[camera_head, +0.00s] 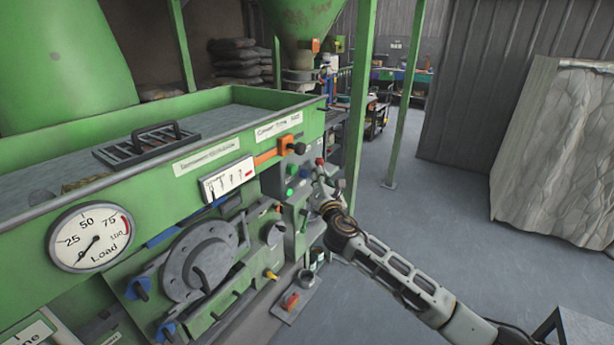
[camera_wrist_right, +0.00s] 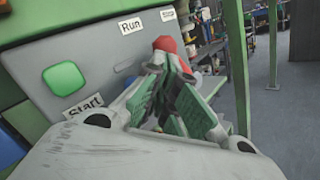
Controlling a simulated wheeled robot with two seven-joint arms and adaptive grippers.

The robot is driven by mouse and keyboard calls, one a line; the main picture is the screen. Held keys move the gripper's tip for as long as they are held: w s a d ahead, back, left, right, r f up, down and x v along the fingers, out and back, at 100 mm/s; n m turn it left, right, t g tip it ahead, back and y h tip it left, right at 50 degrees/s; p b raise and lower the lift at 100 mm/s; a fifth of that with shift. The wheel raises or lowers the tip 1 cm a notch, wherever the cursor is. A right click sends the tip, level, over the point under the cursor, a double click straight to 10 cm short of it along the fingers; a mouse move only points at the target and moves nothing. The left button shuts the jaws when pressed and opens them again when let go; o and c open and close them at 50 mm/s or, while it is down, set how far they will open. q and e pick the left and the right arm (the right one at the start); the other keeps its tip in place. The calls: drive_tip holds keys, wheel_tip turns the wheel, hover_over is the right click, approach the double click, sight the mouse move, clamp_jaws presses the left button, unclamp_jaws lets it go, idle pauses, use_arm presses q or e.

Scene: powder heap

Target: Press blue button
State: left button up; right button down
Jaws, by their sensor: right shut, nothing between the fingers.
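My right gripper (camera_head: 322,190) is beside the control panel at the end of the green machine, with its arm coming in from the lower right. In the right wrist view the gripper (camera_wrist_right: 178,95) is shut and empty, its fingers in front of the panel near a red knob (camera_wrist_right: 165,46). A square green button (camera_wrist_right: 63,78) sits left of the fingers, above a "Start" label. A blue patch (camera_wrist_right: 10,148) shows at the left edge; I cannot tell whether it is the blue button. No blue button is clear in the head view. My left gripper is not in view.
The green machine (camera_head: 200,130) fills the left, with a load gauge (camera_head: 91,238) and a round metal hatch (camera_head: 200,258). A green post (camera_head: 362,90) stands behind my gripper.

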drive_tip(key=shift+w+a, duration=0.75)
drive_tip(key=shift+a, duration=0.35)
idle(2.3)
drive_tip(key=shift+s+d, duration=0.1)
drive_tip(key=shift+d, duration=0.05)
idle(0.4)
drive_tip(key=shift+s+d+p, duration=0.3)
drive_tip(key=shift+s+d, duration=0.4)
drive_tip(key=shift+d, duration=0.25)
drive_tip(key=shift+d, duration=0.1)
drive_tip(key=s+d, duration=0.1)
drive_tip(key=d, duration=0.1)
drive_tip(key=s+d+p, duration=0.1)
drive_tip(key=s+d, duration=0.1)
idle(0.7)
drive_tip(key=shift+a, duration=0.1)
idle(0.6)
